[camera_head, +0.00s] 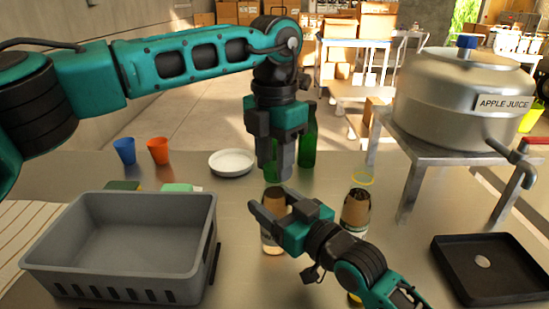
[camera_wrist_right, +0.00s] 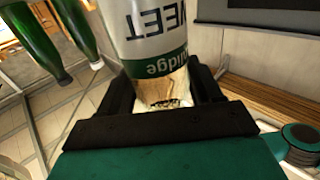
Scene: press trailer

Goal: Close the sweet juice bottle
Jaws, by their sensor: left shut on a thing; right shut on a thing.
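The sweet juice bottle (camera_head: 273,242), a clear bottle with brown upper part and pale label, stands upright on the metal table. In the right wrist view the bottle (camera_wrist_right: 155,38) shows part of the word "SWEET", upside down. My right gripper (camera_head: 277,204) is shut around the bottle. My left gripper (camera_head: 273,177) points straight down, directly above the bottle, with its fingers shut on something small. That thing and the bottle's mouth are hidden by the fingers, so I cannot tell whether they touch.
A similar bottle (camera_head: 355,212) stands to the right. A grey crate (camera_head: 130,282) is at front left, a black tray (camera_head: 492,290) at front right. Green bottles (camera_head: 308,145), a white plate (camera_head: 231,161), and blue (camera_head: 125,150) and orange (camera_head: 158,150) cups stand behind. A steel juice tank (camera_head: 455,95) is at right.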

